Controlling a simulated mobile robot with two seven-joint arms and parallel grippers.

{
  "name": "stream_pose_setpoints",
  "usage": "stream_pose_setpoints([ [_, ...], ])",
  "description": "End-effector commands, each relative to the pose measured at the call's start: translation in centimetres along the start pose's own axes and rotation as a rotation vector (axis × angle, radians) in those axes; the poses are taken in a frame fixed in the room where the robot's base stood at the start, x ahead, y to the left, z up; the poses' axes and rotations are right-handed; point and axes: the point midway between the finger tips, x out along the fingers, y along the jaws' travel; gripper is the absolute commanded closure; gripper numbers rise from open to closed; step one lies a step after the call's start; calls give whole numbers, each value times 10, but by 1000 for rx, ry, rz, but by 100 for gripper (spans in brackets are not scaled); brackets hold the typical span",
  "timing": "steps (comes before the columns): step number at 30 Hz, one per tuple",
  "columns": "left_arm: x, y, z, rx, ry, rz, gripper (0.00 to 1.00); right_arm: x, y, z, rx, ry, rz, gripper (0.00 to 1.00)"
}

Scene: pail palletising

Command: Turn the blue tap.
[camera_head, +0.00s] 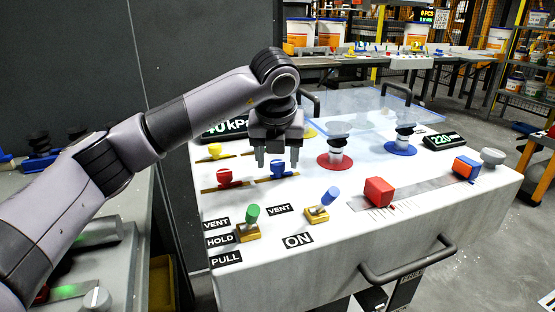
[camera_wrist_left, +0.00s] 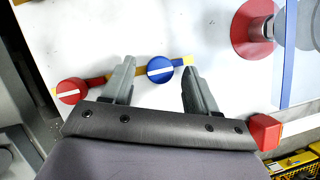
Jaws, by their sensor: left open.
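The blue tap (camera_head: 279,169) is on the white panel top, on a brass-coloured pipe, below my left gripper in the head view. In the left wrist view the round blue knob (camera_wrist_left: 160,69) carries a white line that lies roughly along the pipe. My left gripper (camera_head: 277,162) is open and points down, with nothing held. In the left wrist view its fingers (camera_wrist_left: 160,72) appear on either side of the blue knob, apart from it. I cannot tell whether the tips reach down to knob height. My right gripper is not in view.
A red tap (camera_head: 225,178) is close on the left, and a yellow one (camera_head: 214,152) behind it. Green (camera_head: 252,215) and blue (camera_head: 330,196) toggle levers stand in front. Suction cups on red (camera_head: 336,161) and blue (camera_head: 400,148) discs stand to the right.

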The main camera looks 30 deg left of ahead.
Motion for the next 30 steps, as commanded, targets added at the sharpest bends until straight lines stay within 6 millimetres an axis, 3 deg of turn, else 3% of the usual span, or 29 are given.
stream_pose_setpoints([
  [11,7,0,0,1,0,0,45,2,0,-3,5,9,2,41],
  [15,7,0,0,1,0,-1,90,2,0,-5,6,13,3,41],
  [16,7,0,0,1,0,0,97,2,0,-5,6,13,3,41],
  [30,8,1,0,89,0,-37,97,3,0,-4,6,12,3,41],
])
